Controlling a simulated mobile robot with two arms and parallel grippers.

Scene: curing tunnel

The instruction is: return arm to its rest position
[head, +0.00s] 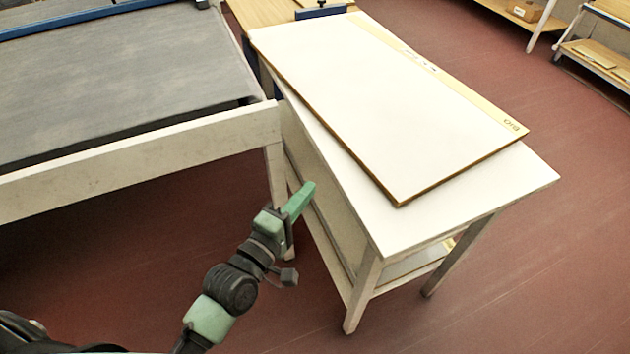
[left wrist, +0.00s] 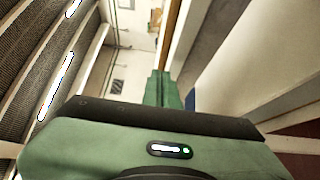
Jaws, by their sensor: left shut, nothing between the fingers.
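My left gripper (head: 300,201) is in the lower middle of the head view, in front of the white table's near left side. Its green fingers are shut with nothing between them. In the left wrist view the closed fingers (left wrist: 161,88) show at the middle, above the green gripper body. My right gripper is in neither view.
A white table (head: 405,228) carries a large white board (head: 390,110) lying skewed on top. A conveyor with a grey belt (head: 120,75) and pale frame (head: 150,152) stands left. Shelves (head: 598,60) are far right. Red floor (head: 530,270) is clear at right.

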